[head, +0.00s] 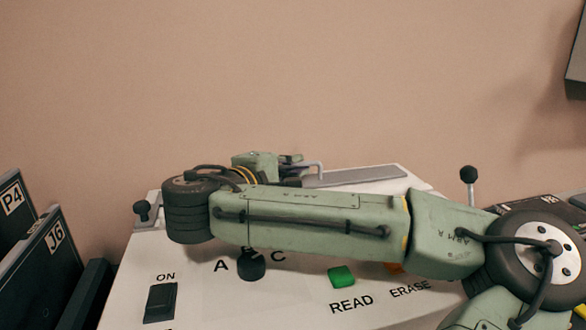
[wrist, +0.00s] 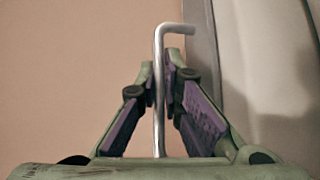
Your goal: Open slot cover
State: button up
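The slot cover (head: 362,176) is a long grey panel on the white machine top, behind my arm; it looks flat, and its left part is hidden. In the wrist view, its grey edge (wrist: 202,60) runs along the right of the handle. The bent metal handle (wrist: 159,100) stands between my fingers and hooks right at its far end; part of it also shows in the head view (head: 318,167). My gripper (wrist: 161,68) has its purple-padded fingers drawn in at the tips, close on both sides of the handle. It also shows in the head view (head: 292,158), partly hidden by my arm.
The white machine (head: 235,285) carries an ON switch (head: 161,302), a black knob (head: 251,265) and a green READ button (head: 341,277). A ball-topped lever (head: 468,180) stands at the right. Black cartridges (head: 45,255) marked P4 and J6 are at the left. A plain wall is behind.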

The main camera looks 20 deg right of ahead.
jog(key=shift+o, duration=0.9)
jog(key=shift+v, duration=3.75)
